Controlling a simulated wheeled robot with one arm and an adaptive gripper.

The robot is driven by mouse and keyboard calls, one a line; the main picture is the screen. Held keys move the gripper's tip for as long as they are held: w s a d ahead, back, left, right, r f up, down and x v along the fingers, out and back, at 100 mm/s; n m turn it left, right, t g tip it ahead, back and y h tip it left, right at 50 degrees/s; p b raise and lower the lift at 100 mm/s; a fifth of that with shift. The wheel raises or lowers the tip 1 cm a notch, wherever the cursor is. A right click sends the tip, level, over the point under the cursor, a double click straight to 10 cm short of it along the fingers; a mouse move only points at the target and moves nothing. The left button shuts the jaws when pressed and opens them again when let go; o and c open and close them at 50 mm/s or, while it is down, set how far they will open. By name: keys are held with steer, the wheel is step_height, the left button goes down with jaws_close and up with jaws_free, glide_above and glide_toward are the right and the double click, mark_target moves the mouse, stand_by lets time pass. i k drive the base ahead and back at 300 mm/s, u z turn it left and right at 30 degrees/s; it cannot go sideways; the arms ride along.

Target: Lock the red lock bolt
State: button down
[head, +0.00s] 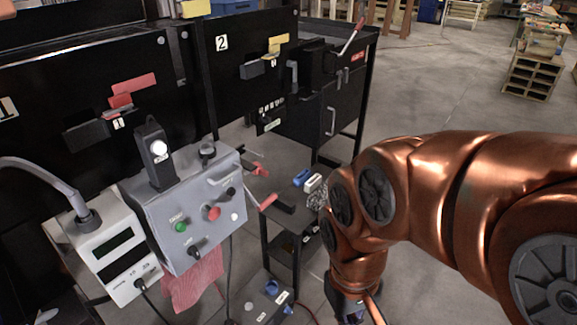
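A red bolt (121,101) sits on the black front panel at the left, beside a black block and above a small white label. A flat red piece (134,85) lies just above it on the same panel. I cannot tell from this view whether the bolt is locked. My copper arm comes in from the right and bends down at the lower middle, well to the right of the red bolt. My gripper is below the bottom edge of the picture, so its fingers do not show.
A grey control box (185,215) with green and red buttons and a white meter (108,252) stand in front of the panel. A second panel marked 2 carries a yellow bolt (277,44). A red-handled crank (268,202) juts out near my arm. Open floor lies at upper right.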

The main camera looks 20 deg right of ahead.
mark_target(261, 171)
steer(key=z, duration=1.35)
steer(key=i, duration=0.55)
steer(key=u, duration=2.25)
steer(key=i, duration=0.5)
steer(key=z, duration=0.05)
